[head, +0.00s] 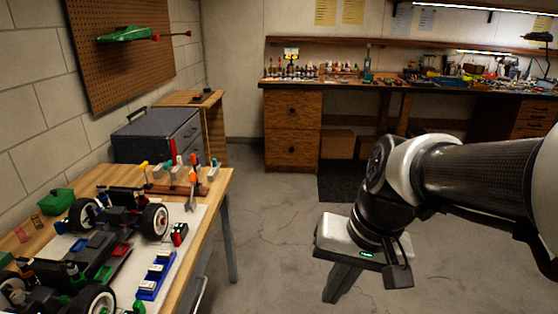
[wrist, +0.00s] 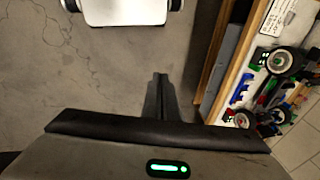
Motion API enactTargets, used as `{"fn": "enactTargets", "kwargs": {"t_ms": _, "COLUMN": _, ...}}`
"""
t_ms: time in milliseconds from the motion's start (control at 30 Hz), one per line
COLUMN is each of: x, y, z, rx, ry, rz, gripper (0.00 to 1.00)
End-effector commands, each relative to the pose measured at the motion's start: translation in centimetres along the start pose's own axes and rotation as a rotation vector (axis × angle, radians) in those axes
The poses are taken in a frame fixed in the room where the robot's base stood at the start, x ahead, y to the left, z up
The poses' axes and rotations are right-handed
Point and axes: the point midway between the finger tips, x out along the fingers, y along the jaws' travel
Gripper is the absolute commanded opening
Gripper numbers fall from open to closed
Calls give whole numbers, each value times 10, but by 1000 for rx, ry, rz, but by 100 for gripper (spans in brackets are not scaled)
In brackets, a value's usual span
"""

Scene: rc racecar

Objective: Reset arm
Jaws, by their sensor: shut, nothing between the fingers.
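My gripper (head: 338,288) hangs over the open floor to the right of the workbench in the head view, pointing down. Its fingers are together with nothing between them. In the wrist view the closed fingers (wrist: 160,92) point away from the camera over bare concrete. My arm reaches in from the right edge of the head view and bends down at the wrist. My gripper is apart from the bench and touches nothing that I can see.
The wooden workbench (head: 222,182) at left holds an RC car chassis (head: 100,250), a blue tray (head: 155,276) and a tool rack (head: 175,190). A grey tool cabinet (head: 145,140) stands behind. A long back bench (head: 290,92) lines the far wall. The floor between is clear.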

Motion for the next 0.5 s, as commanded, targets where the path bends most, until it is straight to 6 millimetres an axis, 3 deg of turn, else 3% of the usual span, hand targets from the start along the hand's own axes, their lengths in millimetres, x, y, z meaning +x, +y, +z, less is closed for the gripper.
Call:
{"fn": "enactTargets", "kwargs": {"t_ms": 100, "x": -25, "y": 12, "z": 4, "rx": -68, "ry": 123, "rz": 56, "gripper": 0}}
{"fn": "enactTargets", "kwargs": {"t_ms": 433, "x": -72, "y": 37, "z": 12, "rx": -188, "ry": 371, "rz": 168, "gripper": 0}}
{"fn": "enactTargets", "kwargs": {"t_ms": 500, "x": -95, "y": 33, "z": 10, "rx": -191, "ry": 373, "rz": 173, "gripper": 0}}
